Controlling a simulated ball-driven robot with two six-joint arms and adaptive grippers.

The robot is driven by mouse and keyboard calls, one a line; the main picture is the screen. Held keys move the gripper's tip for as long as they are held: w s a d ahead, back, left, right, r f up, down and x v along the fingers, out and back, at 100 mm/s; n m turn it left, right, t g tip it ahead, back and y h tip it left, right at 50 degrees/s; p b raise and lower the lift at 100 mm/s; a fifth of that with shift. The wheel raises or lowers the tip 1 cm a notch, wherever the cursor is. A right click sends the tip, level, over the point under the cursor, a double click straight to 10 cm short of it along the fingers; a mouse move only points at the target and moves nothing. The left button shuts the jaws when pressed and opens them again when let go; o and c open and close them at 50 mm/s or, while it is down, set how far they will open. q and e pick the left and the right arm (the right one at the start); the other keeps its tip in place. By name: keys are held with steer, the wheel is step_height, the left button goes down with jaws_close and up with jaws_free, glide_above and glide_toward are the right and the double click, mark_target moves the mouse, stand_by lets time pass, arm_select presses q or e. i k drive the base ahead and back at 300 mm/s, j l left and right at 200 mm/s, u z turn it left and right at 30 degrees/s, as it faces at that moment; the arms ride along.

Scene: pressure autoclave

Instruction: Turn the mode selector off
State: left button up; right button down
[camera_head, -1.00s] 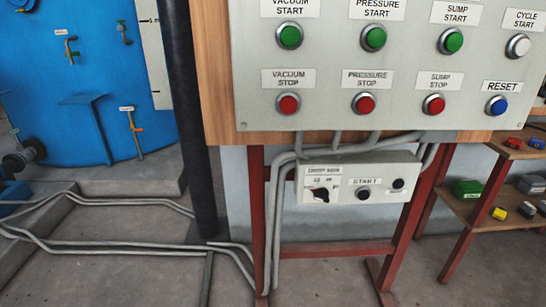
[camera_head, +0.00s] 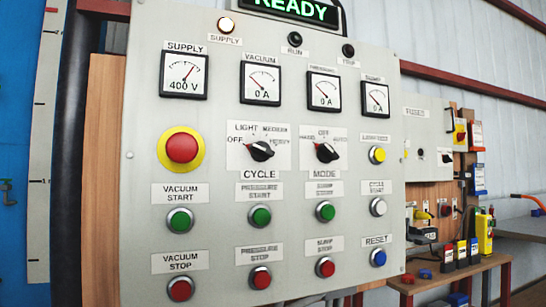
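The mode selector (camera_head: 326,152) is a black rotary knob on a white plate, above the label MODE, right of the middle of the panel in the head view. Its plate reads OFF at the top, AUTO at the right and a blurred word at the left. Its pointer looks tilted toward the upper left; the exact setting is hard to tell. The similar cycle selector (camera_head: 261,151) sits to its left. Neither of my grippers shows in the view.
The grey control panel (camera_head: 222,100) carries a red emergency button (camera_head: 181,148), meters, and several green, red, white, yellow and blue buttons. A READY display (camera_head: 297,10) is lit on top. A bench (camera_head: 455,276) with tools stands at the right.

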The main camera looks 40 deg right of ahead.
mark_target(326, 154)
steer(key=z, duration=1.4)
